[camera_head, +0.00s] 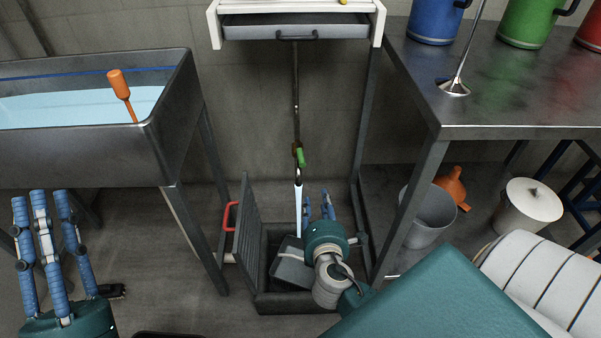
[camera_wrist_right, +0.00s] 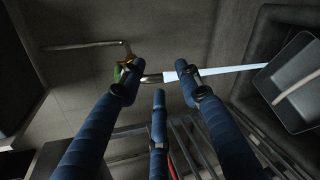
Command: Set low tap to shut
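The low tap (camera_head: 299,155) is a small brass valve with a green handle, low on the thin vertical pipe below the white drawer unit. A pale stream (camera_head: 298,208) runs from its outlet down into the open dark box. In the right wrist view the tap (camera_wrist_right: 122,71) is just beyond my fingertips, with the stream (camera_wrist_right: 220,70) running right. My right gripper (camera_wrist_right: 155,82) has its blue fingers apart and empty; in the head view they show below the tap, beside the stream. I see no contact with the handle. My left gripper (camera_head: 42,210) is open and empty at the lower left.
The open dark box (camera_head: 290,302) has a slatted lid (camera_head: 249,230) raised at its left and a grey container (camera_head: 293,268) inside. A tank (camera_head: 150,135) of pale blue liquid stands left. A metal table (camera_head: 500,120) stands right, with a bucket (camera_head: 428,218) below.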

